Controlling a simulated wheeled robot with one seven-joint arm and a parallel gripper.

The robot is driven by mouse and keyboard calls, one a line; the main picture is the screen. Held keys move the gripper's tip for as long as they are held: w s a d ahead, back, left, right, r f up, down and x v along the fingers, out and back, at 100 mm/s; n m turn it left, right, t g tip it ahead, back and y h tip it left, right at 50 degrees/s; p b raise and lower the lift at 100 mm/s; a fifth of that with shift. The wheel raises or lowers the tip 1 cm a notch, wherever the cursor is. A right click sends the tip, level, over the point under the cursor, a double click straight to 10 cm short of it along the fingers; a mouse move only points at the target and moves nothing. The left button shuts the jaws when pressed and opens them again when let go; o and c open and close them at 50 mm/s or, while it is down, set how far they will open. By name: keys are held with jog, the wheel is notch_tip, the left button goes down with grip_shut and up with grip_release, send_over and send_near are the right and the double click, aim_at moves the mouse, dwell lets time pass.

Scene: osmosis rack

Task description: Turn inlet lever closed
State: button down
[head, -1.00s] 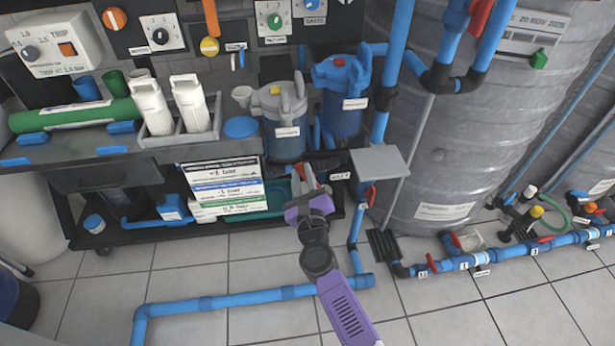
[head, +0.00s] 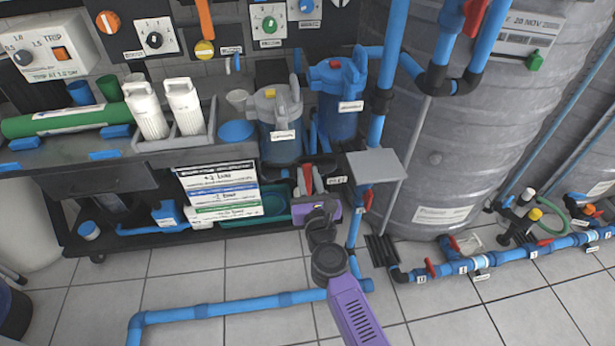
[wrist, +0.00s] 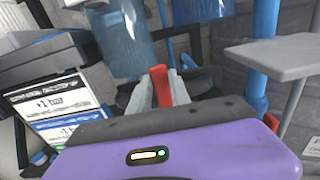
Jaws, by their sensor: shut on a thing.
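The red inlet lever (wrist: 160,87) stands between the two pale fingers of my gripper (wrist: 158,92) in the wrist view, with the fingers shut on it. In the head view, the lever (head: 306,180) and my gripper (head: 305,183) are below the grey-lidded filter housing, beside a small label (head: 337,180). The lever points up toward the housing in the wrist view. Its pivot and the valve body are hidden behind the purple gripper body.
A clear blue filter housing (wrist: 122,40) hangs just above the fingers. A grey square plate (head: 375,167) on a post and a vertical blue pipe (head: 354,222) stand close on the right. Label cards (head: 222,190) are at left. Blue pipe (head: 230,301) crosses the floor.

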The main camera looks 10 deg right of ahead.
jog(key=shift+f, duration=0.1)
jog(key=c, duration=1.2)
grip_release()
jog(key=shift+s, duration=0.1)
jog(key=s+p, duration=0.1)
jog(key=s, duration=0.6)
jog(key=shift+s+p, duration=0.3)
jog(key=shift+s, duration=0.05)
